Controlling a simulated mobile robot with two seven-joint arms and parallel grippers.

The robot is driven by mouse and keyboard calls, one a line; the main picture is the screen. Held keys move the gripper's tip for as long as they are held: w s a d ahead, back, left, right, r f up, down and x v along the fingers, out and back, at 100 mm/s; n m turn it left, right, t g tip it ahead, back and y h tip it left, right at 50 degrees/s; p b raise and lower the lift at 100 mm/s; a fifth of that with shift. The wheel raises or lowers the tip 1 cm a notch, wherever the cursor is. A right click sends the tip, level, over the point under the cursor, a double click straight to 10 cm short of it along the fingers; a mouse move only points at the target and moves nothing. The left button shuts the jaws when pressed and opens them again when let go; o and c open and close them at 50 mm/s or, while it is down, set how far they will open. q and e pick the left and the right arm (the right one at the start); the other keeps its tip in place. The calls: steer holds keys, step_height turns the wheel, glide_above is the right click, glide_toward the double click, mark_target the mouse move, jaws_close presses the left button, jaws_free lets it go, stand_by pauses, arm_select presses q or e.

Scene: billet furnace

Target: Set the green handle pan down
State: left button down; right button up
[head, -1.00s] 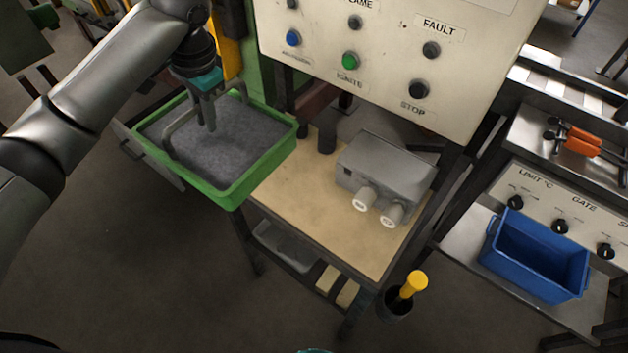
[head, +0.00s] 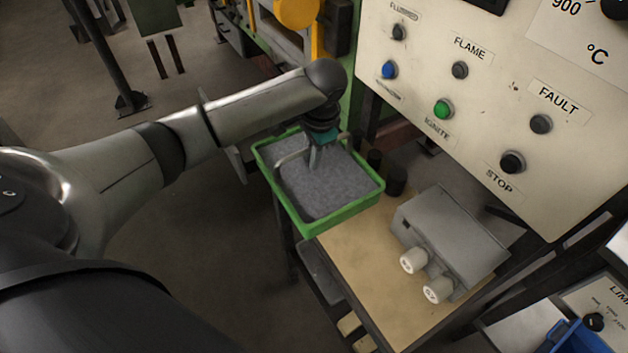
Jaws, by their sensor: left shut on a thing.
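The green handle pan (head: 345,212) is a rectangular tray with a green rim, a grey arched handle (head: 289,158) and a grey grainy fill. It is at the left end of the wooden-topped table (head: 350,262), with part of it out past the table's left edge. It looks about level. I cannot tell whether its underside touches the table. My left gripper (head: 314,160) reaches down from above and is shut on the handle, its fingers partly hidden by the wrist. My right gripper is not in view.
A grey box with two white knobs (head: 450,240) stands on the table, right of the pan. Dark cylinders (head: 396,181) stand behind the pan. A control panel (head: 440,65) rises at the back right. The tabletop in front of the box is bare. A blue bin (head: 575,340) is at lower right.

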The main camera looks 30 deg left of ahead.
mark_target(312, 179)
arm_select(q)
steer(key=x, duration=0.3)
steer(key=shift+s+d+f, duration=0.1)
steer(key=shift+d+f, duration=0.15)
steer(key=shift+f, duration=0.15)
steer(key=shift+d+b+x, duration=0.15)
steer(key=shift+b+x, duration=0.1)
steer(key=shift+x, duration=0.7)
steer(key=shift+d+b+x, duration=0.2)
steer(key=shift+b+x, duration=0.05)
steer(key=shift+x, duration=0.7)
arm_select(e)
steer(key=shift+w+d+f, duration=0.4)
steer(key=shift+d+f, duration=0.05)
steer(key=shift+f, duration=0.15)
arm_select(q)
steer(key=shift+s+f, duration=0.1)
steer(key=shift+s, duration=0.1)
steer(key=c, duration=0.9)
jaws_free()
steer(key=shift+f, duration=0.15)
steer(key=shift+o, duration=0.2)
steer(key=p+v, duration=0.2)
steer(key=v, duration=1)
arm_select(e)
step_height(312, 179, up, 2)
